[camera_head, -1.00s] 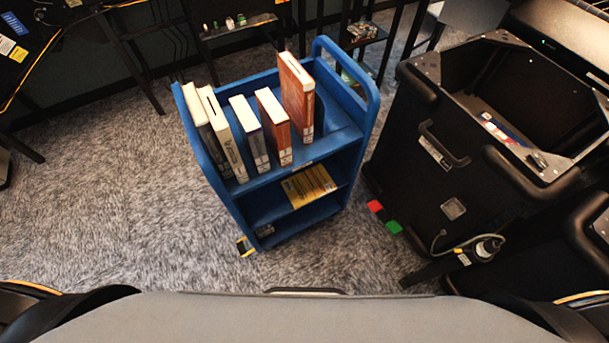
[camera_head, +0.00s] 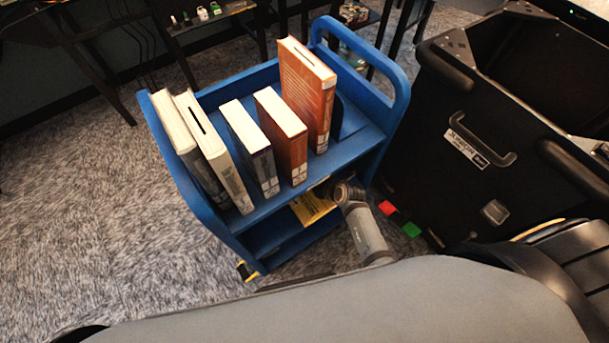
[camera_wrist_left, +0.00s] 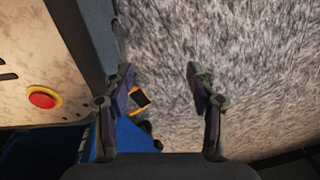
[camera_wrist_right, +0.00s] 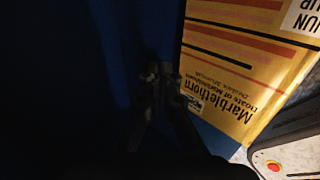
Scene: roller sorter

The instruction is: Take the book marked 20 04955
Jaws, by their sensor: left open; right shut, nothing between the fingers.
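Five books stand upright on the top shelf of a blue cart (camera_head: 180,205): two pale ones (camera_head: 190,150) (camera_head: 215,150), a white-and-grey one (camera_head: 250,148), a short red-brown one (camera_head: 283,135) and a taller orange one (camera_head: 308,90). Their spine labels are too small to read. A yellow book (camera_head: 312,207) lies on the shelf below, partly behind my right arm; the right wrist view shows its cover (camera_wrist_right: 240,65), reading "Marblethorn", upside down. My right gripper (camera_wrist_right: 162,72) is shut and empty beside this book. My left gripper (camera_wrist_left: 158,75) is open and empty above the carpet.
A black bin cabinet (camera_head: 480,140) stands close on the cart's right. Dark tables and shelves line the back. Carpet (camera_head: 90,220) is free on the left. A red button (camera_wrist_left: 43,97) on a pale panel shows in the left wrist view.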

